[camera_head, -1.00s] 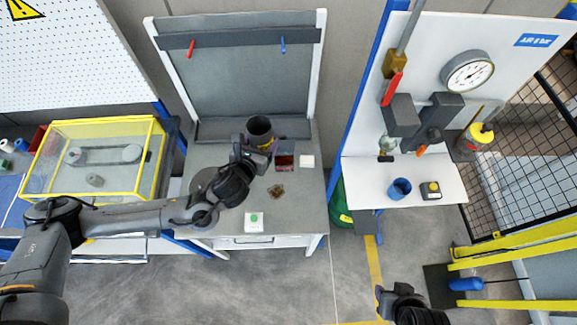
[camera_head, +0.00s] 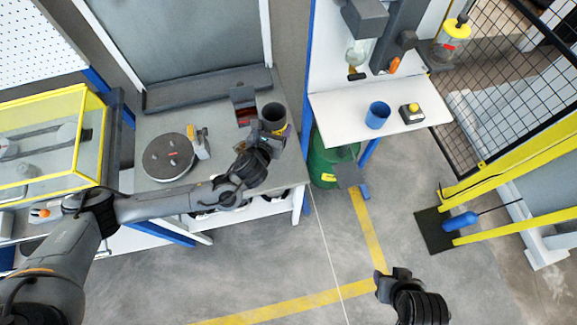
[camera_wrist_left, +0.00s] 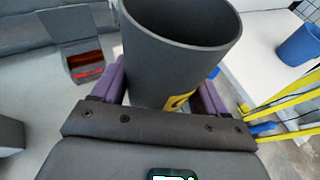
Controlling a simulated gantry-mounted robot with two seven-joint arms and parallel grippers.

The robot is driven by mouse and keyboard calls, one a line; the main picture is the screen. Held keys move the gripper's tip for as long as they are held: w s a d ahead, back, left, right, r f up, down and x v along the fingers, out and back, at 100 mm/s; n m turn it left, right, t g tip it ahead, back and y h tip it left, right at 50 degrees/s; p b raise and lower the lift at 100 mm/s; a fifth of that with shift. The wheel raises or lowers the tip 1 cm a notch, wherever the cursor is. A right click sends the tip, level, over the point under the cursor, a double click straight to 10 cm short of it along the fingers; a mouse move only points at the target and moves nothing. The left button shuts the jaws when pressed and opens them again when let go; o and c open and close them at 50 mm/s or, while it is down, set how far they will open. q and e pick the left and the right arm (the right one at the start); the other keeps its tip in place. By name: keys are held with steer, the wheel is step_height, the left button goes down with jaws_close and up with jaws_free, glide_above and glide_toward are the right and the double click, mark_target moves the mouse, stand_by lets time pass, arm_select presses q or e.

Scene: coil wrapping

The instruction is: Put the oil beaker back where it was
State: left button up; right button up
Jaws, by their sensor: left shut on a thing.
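The oil beaker looks like a dark grey open cup with a yellow mark (camera_head: 273,116). My left gripper (camera_head: 268,133) is shut on it, over the right side of the grey workbench (camera_head: 225,118). In the left wrist view the beaker (camera_wrist_left: 182,45) stands between the purple finger pads (camera_wrist_left: 160,92), roughly upright; its contents are hidden. I cannot tell whether its base touches the bench. My right gripper (camera_head: 388,285) hangs over the floor at the lower right, apart from everything; its fingers are too unclear to read.
A small open box with red inside (camera_head: 245,105) is just left of the beaker. A dark round plate (camera_head: 168,158) lies further left. To the right are a white shelf (camera_head: 345,105) with a blue cup (camera_head: 377,115), and a green drum (camera_head: 330,160) below.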

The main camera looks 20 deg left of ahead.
arm_select(q)
steer(key=f+b, duration=0.1)
steer(key=d+f, duration=0.1)
steer(key=f, duration=0.1)
steer(key=shift+d+b, duration=0.1)
steer(key=shift+b, duration=0.3)
steer(key=shift+d+f+b, duration=0.1)
steer(key=shift+f+b, duration=0.35)
steer(key=shift+f, duration=0.2)
step_height(320, 180, down, 10)
steer(key=shift+s+r+b, duration=0.1)
steer(key=shift+r+b, duration=0.05)
steer(key=shift+b, duration=0.45)
arm_select(e)
step_height(320, 180, down, 5)
steer(key=shift+r, duration=0.1)
arm_select(q)
steer(key=o, duration=1.3)
steer(key=shift+f, duration=0.2)
steer(key=shift+c, duration=0.2)
